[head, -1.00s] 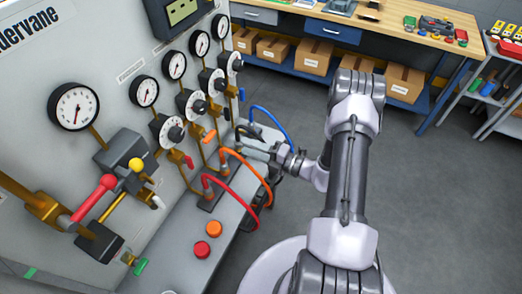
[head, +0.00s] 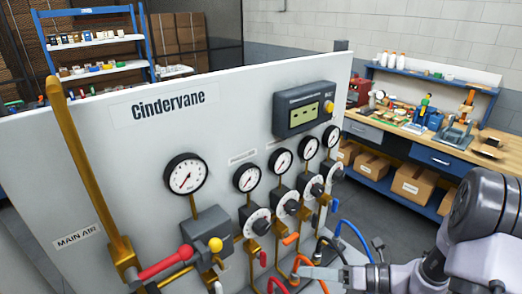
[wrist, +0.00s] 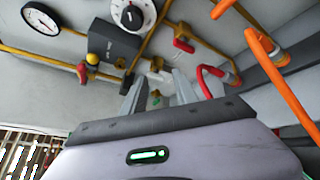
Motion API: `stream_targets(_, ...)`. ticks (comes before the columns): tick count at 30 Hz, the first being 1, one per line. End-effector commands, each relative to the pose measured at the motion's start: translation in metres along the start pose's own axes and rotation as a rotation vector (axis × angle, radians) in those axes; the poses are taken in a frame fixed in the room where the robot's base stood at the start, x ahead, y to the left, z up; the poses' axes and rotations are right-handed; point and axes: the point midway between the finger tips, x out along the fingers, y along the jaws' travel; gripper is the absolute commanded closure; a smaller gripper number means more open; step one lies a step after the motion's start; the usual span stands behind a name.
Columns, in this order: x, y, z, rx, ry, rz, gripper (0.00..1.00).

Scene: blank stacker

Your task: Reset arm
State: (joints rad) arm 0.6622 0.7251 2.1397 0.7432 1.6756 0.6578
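My gripper (head: 318,272) reaches in from the right at the lower edge of the head view, in front of the lower pipes of the Cindervane panel (head: 110,160). In the wrist view the two fingers of my gripper (wrist: 158,88) stand apart with nothing visible between them. Beyond them are a grey block with a yellow knob (wrist: 92,59), a dial (wrist: 132,12) and red handles. In the head view a red lever (head: 165,263) and the yellow knob (head: 215,244) sit at the panel's lower middle, left of my gripper.
Several gauges (head: 186,173) and dials run along the panel. A display box (head: 305,109) is mounted upper right. Blue (head: 352,232) and orange hoses (head: 308,268) curve close to my gripper. A workbench (head: 425,150) with boxes below stands behind right. A shelf rack (head: 95,40) stands behind left.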

Motion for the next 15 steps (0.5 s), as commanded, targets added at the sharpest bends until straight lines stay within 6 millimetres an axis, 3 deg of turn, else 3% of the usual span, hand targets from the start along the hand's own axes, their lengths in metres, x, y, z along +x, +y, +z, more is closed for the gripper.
stream_targets(1, 0.016, 0.022, -0.015, -0.221, 0.149, -0.002, 0.65)
stream_targets(3, 0.025, 0.058, -0.039, -0.564, 0.370, 0.003, 0.65)
stream_targets(6, 0.024, 0.092, -0.075, -1.066, 0.660, 0.023, 0.65)
stream_targets(10, 0.007, 0.114, -0.107, -1.705, 0.988, 0.043, 0.65)
stream_targets(12, -0.003, 0.120, -0.113, -1.992, 1.127, 0.044, 0.65)
stream_targets(15, -0.015, 0.128, -0.114, -2.284, 1.269, 0.030, 0.65)
